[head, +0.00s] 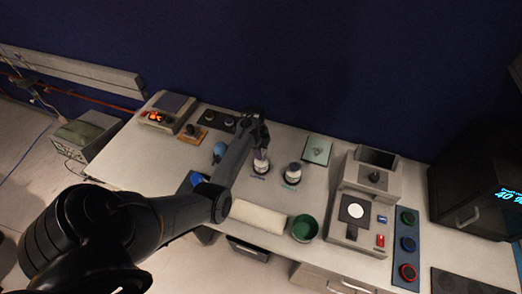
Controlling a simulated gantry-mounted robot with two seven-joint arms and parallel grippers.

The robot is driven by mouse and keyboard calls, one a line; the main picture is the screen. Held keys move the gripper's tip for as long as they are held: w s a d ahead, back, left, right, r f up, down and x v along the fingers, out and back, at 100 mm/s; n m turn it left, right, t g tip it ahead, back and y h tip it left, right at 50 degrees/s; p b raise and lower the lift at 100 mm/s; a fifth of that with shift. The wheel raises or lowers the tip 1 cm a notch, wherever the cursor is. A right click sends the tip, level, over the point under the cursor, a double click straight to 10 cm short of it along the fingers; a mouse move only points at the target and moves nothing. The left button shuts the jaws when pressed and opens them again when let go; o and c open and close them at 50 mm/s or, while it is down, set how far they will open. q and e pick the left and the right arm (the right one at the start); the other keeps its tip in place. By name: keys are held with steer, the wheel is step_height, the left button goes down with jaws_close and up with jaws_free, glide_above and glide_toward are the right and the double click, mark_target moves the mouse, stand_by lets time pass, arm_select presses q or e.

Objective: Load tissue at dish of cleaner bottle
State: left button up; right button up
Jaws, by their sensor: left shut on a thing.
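Two white bottles with dark bases stand side by side near the middle of the table, a left bottle (261,166) and a right bottle (293,174). Which one holds the cleaner is too small to read. My left gripper (261,149) points down at the top of the left bottle. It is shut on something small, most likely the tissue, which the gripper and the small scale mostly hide. Whether it touches the bottle's dish I cannot tell. My right gripper is out of view.
A white pad (257,217) and a green bowl (305,228) lie along the front edge. A blue object (219,152) is left of my wrist. A green-topped square plate (317,150) is behind the bottles. Grey instruments (364,205) stand at the right.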

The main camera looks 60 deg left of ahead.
mark_target(263, 152)
arm_select(q)
steer(key=shift+f, duration=0.4)
steer(key=shift+f+b, duration=0.5)
steer(key=shift+f, duration=0.05)
stand_by(0.5)
steer(key=shift+r, duration=0.1)
stand_by(0.5)
steer(key=shift+r, duration=0.15)
step_height(263, 152, up, 6)
steer(key=p, duration=0.7)
steer(key=shift+r+p, duration=0.2)
steer(key=shift+p, duration=0.1)
steer(key=shift+r, duration=0.1)
